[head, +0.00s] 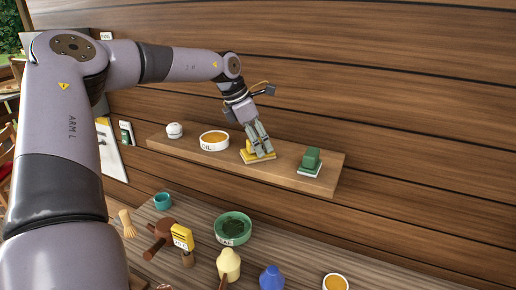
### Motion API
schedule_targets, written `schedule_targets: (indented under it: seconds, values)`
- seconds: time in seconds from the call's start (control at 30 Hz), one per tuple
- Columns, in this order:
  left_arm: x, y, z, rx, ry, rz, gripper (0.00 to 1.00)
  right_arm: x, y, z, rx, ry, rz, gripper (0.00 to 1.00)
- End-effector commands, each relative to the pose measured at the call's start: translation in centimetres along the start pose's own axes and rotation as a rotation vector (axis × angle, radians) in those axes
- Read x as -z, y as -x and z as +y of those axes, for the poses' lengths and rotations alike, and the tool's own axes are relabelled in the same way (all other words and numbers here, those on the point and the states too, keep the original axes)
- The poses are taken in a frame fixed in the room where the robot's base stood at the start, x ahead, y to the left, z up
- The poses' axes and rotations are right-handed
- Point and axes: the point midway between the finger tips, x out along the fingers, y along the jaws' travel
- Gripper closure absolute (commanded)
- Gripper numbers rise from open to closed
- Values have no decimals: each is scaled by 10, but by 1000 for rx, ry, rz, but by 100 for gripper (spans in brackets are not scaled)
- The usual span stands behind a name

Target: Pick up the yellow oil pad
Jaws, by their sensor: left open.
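The yellow oil pad (251,158) lies on the wooden wall shelf, between a white bowl and a green pad. My left gripper (262,155) is right over it, fingers pointing down at its top. The fingers hide part of the pad, and I cannot tell whether they touch it. The left gripper is open. My right gripper does not show.
The shelf (322,165) also holds a small white pot (174,130), the white bowl (214,140) with orange contents and the green pad (311,162). Below, the counter (300,243) carries a green bowl (233,229), a yellow bottle (229,263) and a blue bottle (272,278).

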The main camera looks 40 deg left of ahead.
Motion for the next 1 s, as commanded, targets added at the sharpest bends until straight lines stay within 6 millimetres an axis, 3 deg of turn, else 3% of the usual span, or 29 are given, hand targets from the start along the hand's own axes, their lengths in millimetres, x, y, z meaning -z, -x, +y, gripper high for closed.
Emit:
schedule_targets:
  seconds: [0.07,0.8,1.0]
  values:
    - [0,0,0,0,0,0,50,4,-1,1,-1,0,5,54]
    - [0,0,0,0,0,1,99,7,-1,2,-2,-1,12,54]
    - [0,0,0,0,0,1,100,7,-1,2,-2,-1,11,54]
